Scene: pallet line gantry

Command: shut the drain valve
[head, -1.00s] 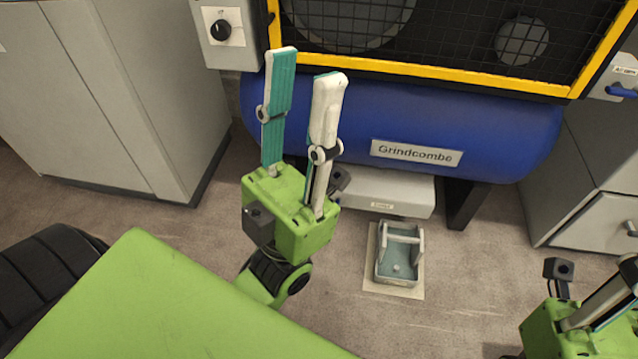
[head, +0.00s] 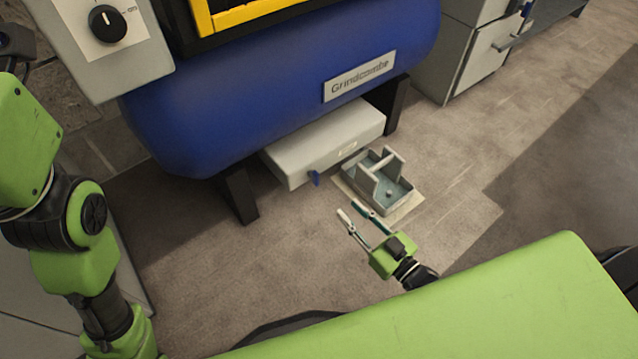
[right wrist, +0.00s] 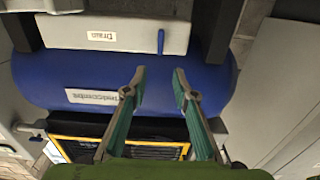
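The drain box (head: 322,143) is a pale grey housing under the blue tank, and its "Drain" label (right wrist: 101,36) reads in the right wrist view. A short blue valve lever (head: 315,178) sits on the box's front and points down in the head view. It also shows in the right wrist view (right wrist: 161,41), upright in that picture. My right gripper (head: 350,208) is low in front of the box, apart from the lever. Its fingers (right wrist: 159,72) are open and empty, with the lever beyond the gap. My left arm (head: 75,225) shows at the left; its gripper is out of view.
The blue tank (head: 230,115) is above the box, on dark legs (head: 240,193). A grey-green open tray (head: 385,185) stands on a pale mat on the floor beside my right gripper. A knob panel (head: 108,25) is at the upper left.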

